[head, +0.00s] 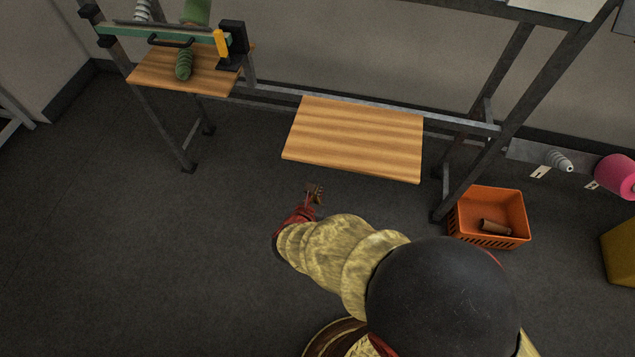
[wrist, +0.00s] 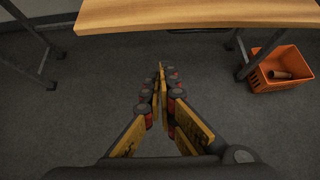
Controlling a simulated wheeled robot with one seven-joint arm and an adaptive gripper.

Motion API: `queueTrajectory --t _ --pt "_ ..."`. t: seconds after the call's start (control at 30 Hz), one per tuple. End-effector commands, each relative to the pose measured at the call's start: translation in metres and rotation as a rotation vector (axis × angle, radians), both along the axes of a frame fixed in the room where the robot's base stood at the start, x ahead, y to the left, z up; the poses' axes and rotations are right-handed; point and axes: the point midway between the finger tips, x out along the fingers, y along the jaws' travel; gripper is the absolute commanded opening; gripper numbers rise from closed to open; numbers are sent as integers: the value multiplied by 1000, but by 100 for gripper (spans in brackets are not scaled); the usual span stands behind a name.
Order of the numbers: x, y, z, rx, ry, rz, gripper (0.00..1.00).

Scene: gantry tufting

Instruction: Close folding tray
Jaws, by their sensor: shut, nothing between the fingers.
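The folding tray (head: 354,138) is a striped wooden board attached to the metal frame at its back edge. It stands out roughly level over the floor in the middle of the head view. Its front edge also spans the top of the wrist view (wrist: 200,14). My gripper (head: 314,190) is in front of the tray's front edge, near its left half, and apart from it. In the wrist view my gripper's fingers (wrist: 162,70) are together with nothing between them, pointing toward the space below the board.
An orange basket (head: 491,217) holding a brown tube stands on the floor by the right frame leg (head: 468,140). A second wooden shelf (head: 190,72) with a green yarn cone (head: 184,65) is at the left. A pink cone (head: 616,175) is at the far right. The floor at left is clear.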

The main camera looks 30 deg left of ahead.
Motion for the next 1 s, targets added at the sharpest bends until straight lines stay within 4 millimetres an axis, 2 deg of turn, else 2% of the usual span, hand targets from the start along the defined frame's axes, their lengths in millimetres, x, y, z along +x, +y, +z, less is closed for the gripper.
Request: queueTrajectory --t 0.53,0.6,0.7,1.0 --pt "74 17 -66 -4 1 2 0" --pt "73 19 -47 2 -1 4 0" --pt "72 18 -34 0 0 4 0" --pt "71 17 -20 -4 1 5 0"
